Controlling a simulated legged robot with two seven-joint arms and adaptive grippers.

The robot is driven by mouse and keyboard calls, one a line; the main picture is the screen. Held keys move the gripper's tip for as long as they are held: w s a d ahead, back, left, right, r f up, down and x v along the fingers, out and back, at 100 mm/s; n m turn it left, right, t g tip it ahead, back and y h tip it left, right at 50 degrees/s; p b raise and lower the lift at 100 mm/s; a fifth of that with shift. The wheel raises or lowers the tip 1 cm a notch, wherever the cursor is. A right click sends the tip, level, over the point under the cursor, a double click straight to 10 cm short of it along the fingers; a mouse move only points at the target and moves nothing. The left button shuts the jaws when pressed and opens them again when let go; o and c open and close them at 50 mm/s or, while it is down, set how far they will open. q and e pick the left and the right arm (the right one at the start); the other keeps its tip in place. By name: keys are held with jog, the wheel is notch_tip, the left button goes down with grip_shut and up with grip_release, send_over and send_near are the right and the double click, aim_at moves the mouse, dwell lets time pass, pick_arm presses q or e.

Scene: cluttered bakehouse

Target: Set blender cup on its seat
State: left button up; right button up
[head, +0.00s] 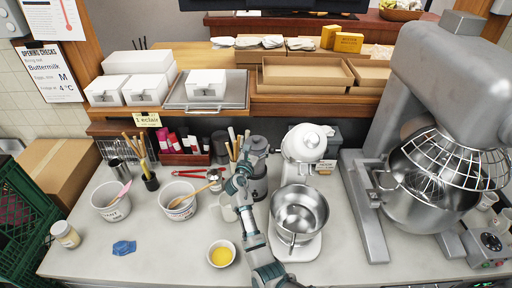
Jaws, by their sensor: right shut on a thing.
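The blender (259,187) is a grey upright appliance on the counter, just left of the white stand mixer. My right arm comes up from the bottom middle, and my right gripper (247,163) is at the blender's upper part. It is shut on what looks like the grey blender cup (259,145). The cup is above or on the blender's base. My gripper and wrist hide part of both, so I cannot tell whether the cup touches its seat. My left gripper is not in view.
A white stand mixer with a steel bowl (300,212) stands close right of my forearm. A bowl of yellow liquid (222,254), a white mug (228,210) and a tub (179,202) are on the left. A large mixer (440,90) fills the right.

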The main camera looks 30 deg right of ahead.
jog(key=o, duration=1.7)
jog(key=shift+d, duration=0.25)
jog(key=shift+s, duration=0.1)
jog(key=shift+f, duration=0.15)
jog(key=shift+s+a, duration=0.15)
jog(key=v, duration=1.1)
jog(key=shift+s+a, duration=0.1)
jog(key=shift+a, duration=0.2)
